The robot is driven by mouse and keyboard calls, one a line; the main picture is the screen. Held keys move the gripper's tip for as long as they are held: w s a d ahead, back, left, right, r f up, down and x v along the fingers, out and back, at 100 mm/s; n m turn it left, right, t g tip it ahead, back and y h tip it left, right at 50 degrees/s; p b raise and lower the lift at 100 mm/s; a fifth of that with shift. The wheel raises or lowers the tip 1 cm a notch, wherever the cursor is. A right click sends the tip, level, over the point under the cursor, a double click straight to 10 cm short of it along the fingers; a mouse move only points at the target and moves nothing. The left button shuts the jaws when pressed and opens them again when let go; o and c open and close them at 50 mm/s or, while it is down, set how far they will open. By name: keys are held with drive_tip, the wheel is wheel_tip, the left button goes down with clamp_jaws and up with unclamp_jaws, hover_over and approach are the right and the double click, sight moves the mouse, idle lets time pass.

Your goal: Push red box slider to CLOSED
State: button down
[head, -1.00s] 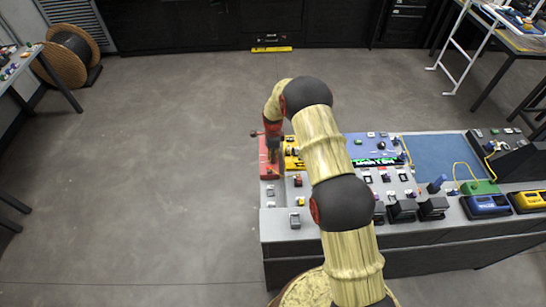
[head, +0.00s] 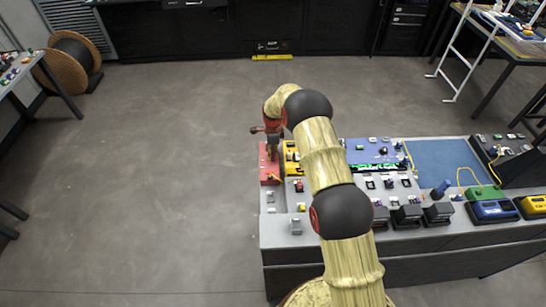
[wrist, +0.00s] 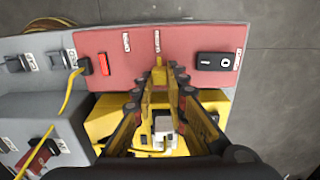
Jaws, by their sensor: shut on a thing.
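The red box (head: 264,172) sits at the left end of the bench in the head view. A small yellow slider knob (wrist: 158,61) stands near the labels. My gripper (wrist: 160,76) is shut on the knob, its fingertips low over the red top; the fingers partly hide the knob and its slot. In the head view my gripper (head: 272,153) is at the red box, pointing down.
A black switch (wrist: 215,61) and a bright red switch (wrist: 104,64) are on the red panel. A yellow box (wrist: 100,118) adjoins it nearer the wrist, and a yellow cable (wrist: 70,88) runs at the left. Bare floor (head: 160,180) lies left of the bench.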

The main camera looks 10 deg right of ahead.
drive_tip(key=c, duration=1.8)
unclamp_jaws()
drive_tip(key=shift+w, duration=0.15)
drive_tip(key=shift+o, duration=0.2)
wheel_tip(320, 180, up, 12)
